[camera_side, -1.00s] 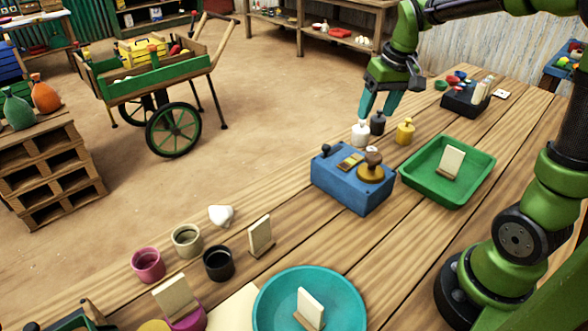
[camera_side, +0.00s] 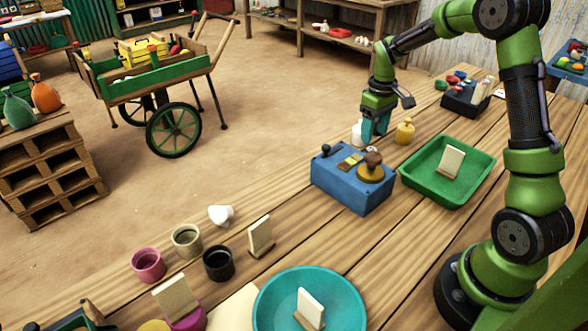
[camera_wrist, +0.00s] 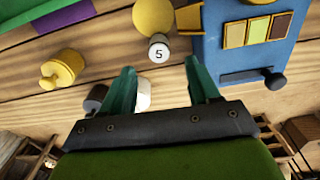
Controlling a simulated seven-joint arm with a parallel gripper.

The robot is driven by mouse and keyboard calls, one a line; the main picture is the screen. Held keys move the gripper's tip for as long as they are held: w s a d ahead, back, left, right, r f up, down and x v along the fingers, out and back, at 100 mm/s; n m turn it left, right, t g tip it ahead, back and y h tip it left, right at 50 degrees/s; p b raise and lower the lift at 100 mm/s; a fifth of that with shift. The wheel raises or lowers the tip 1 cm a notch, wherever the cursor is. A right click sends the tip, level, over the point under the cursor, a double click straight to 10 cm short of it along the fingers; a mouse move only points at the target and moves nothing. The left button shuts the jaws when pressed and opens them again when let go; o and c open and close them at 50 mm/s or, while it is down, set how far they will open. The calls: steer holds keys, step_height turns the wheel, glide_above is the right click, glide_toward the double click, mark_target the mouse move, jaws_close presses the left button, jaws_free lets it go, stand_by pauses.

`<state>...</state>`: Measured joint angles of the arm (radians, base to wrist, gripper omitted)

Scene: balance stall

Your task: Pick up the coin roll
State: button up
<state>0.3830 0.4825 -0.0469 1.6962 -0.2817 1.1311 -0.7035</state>
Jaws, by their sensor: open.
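A small white-topped cylinder marked 5 (camera_wrist: 159,50), which looks like the coin roll, stands on the table beside the blue balance box (camera_wrist: 285,35). In the wrist view it lies just beyond and between my fingertips. My gripper (camera_wrist: 164,72) is open, with nothing held between its teal fingers. In the side view my gripper (camera_side: 375,134) is low over the table behind the blue box (camera_side: 350,188). The cylinder cannot be made out clearly there. A white weight (camera_wrist: 144,95) shows partly behind the left finger.
A yellow weight (camera_side: 404,132) and a dark weight (camera_wrist: 95,98) stand close to my gripper. A green tray (camera_side: 413,185) holding a card is to the right. A black holder (camera_side: 460,103) stands farther back. Cups and a teal dish (camera_side: 268,308) are toward the front.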

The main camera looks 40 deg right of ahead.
mark_target(372, 149)
steer(key=shift+f, duration=3.5)
jaws_close()
